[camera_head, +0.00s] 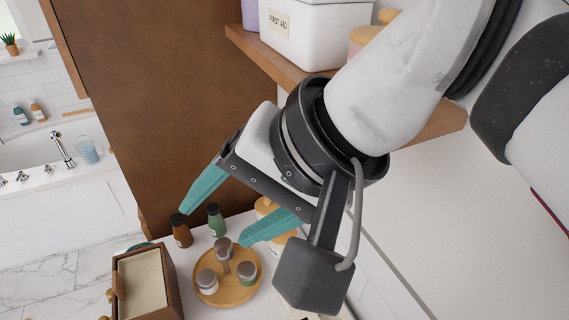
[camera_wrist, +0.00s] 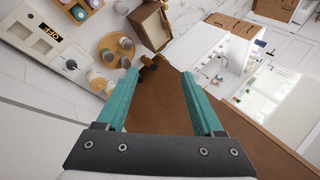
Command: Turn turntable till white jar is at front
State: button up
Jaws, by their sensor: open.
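The turntable (camera_head: 228,301) is a round wooden tray on the white counter, low in the head view. It carries small jars with grey-brown lids. A jar with a whitish body (camera_head: 207,287) stands at its left front, and a jar with a greenish body (camera_head: 247,280) at its right. Another grey-brown top (camera_head: 223,244) rises at the back; I cannot tell if it is a jar. The turntable also shows in the wrist view (camera_wrist: 112,40). My gripper (camera_head: 215,224) has teal fingers spread wide with nothing between them. It is above and behind the turntable, apart from it.
A brown bottle (camera_head: 182,236) and a green bottle (camera_head: 214,220) stand behind the turntable. A wooden box (camera_head: 172,285) is close on its left. Wooden-lidded jars (camera_head: 283,242) are at the right, partly hidden by my gripper. A wooden shelf (camera_head: 272,62) holds a first aid box (camera_head: 315,35).

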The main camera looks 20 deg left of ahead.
jog(key=w+a+n+g+h, duration=0.1)
jog(key=w+a+n, duration=0.15)
jog(key=a, duration=0.35)
jog(key=n+h, duration=0.6)
jog(key=h, duration=0.1)
send_over(222, 253)
notch_tip(222, 253, down, 20)
jog(key=f, duration=0.1)
jog(key=shift+m+t, duration=0.25)
jog(key=shift+t, duration=0.15)
notch_tip(222, 253, down, 15)
grip_shut()
